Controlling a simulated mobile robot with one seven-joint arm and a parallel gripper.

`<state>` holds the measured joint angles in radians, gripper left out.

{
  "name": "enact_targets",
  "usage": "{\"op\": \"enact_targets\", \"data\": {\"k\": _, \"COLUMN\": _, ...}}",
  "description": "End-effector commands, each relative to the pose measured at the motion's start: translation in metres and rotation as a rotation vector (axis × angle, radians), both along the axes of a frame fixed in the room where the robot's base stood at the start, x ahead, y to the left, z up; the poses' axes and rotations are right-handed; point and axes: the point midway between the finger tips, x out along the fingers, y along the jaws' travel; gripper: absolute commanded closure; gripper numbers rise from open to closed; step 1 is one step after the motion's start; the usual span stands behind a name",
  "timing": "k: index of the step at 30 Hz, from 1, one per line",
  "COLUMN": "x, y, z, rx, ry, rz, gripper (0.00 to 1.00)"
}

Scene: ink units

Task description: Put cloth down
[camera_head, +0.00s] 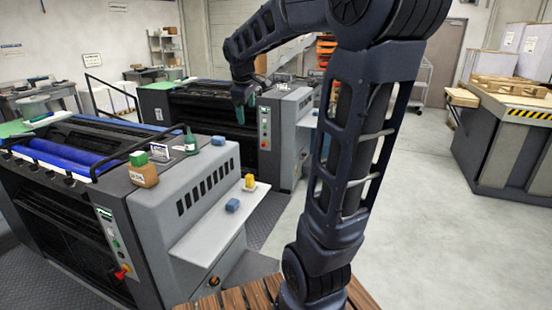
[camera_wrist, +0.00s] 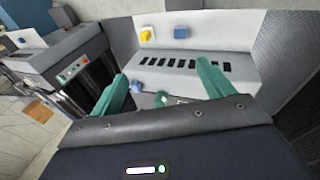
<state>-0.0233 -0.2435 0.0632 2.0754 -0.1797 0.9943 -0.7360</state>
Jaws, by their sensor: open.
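My gripper (camera_head: 243,98) hangs high, fingers down, and in the head view appears in front of the rear press. Its green fingers are spread wide in the wrist view (camera_wrist: 163,72), with no cloth held between them. A small blue folded piece, perhaps a cloth (camera_head: 218,140), lies on the near press's grey top; it also shows beside the left finger in the wrist view (camera_wrist: 136,87). A second blue piece (camera_head: 232,205) lies on the pale side shelf (camera_head: 205,230), near a yellow piece (camera_head: 250,183). Which piece is the cloth, I cannot tell.
The rear press (camera_head: 285,120) stands behind. A striped-edge bench (camera_head: 500,150) is at right. The floor between is clear.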

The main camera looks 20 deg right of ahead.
Motion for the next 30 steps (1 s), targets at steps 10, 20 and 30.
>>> {"op": "enact_targets", "data": {"k": 10, "x": -0.122, "y": -0.011, "z": -0.025, "rx": 0.205, "ry": -0.076, "rz": -0.391, "gripper": 0.2}}
{"op": "enact_targets", "data": {"k": 20, "x": -0.211, "y": -0.013, "z": -0.069, "rx": 0.395, "ry": -0.118, "rz": -0.72, "gripper": 0.2}}
{"op": "enact_targets", "data": {"k": 30, "x": -0.233, "y": -0.013, "z": -0.084, "rx": 0.45, "ry": -0.124, "rz": -0.815, "gripper": 0.2}}
